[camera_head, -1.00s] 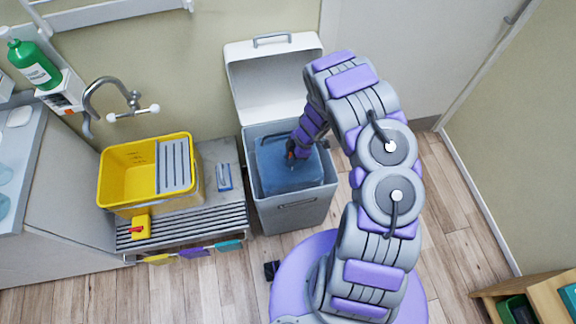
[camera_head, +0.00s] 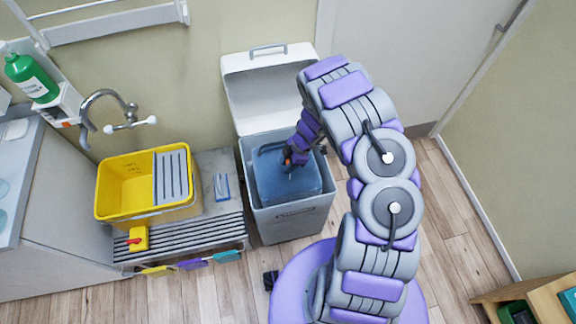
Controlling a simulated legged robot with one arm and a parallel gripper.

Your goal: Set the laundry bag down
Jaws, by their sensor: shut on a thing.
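The blue laundry bag (camera_head: 287,186) is in the open grey bin (camera_head: 292,225), its top at about the level of the rim. My gripper (camera_head: 290,160) is at the top of the bag, shut on it. The fingertips are small and partly dark in this view. The bag's underside is hidden inside the bin, so I cannot tell whether it rests on the bottom.
The bin's white lid (camera_head: 268,90) stands open against the wall. A yellow bucket (camera_head: 122,190) sits on a slatted bench (camera_head: 185,238) left of the bin. A door (camera_head: 400,50) is behind right. Wooden floor (camera_head: 450,230) is clear at the right.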

